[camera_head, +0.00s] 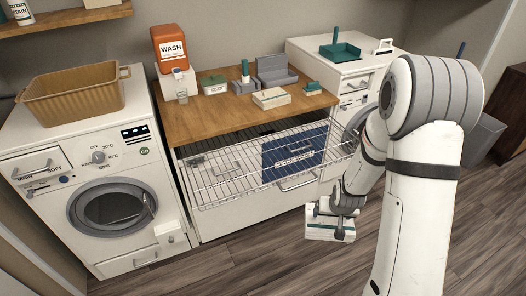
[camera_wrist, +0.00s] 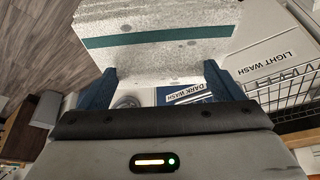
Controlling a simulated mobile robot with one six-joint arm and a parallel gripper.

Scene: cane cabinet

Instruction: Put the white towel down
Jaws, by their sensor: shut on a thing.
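The folded white towel (camera_head: 328,230), with a green stripe, hangs below my gripper (camera_head: 346,203) in front of the cabinet's right part. In the wrist view the white towel (camera_wrist: 160,58) fills the top middle, between the two blue fingers of my gripper (camera_wrist: 160,85), which is shut on it. It appears clear of the wire rack; its height above the floor is hard to tell. A pulled-out wire rack (camera_head: 225,180) is left of it, with a blue panel or cloth (camera_head: 296,150) seen through it. The wrist view shows labels reading "DARK WASH" and "LIGHT WASH".
A wooden counter (camera_head: 210,115) bears a WASH bottle (camera_head: 170,48), small boxes and trays. A washing machine (camera_head: 95,165) with a tan basket (camera_head: 75,95) stands left. A white appliance (camera_head: 320,58) with a green tray (camera_head: 340,52) stands right. The floor (camera_head: 260,262) in front is clear.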

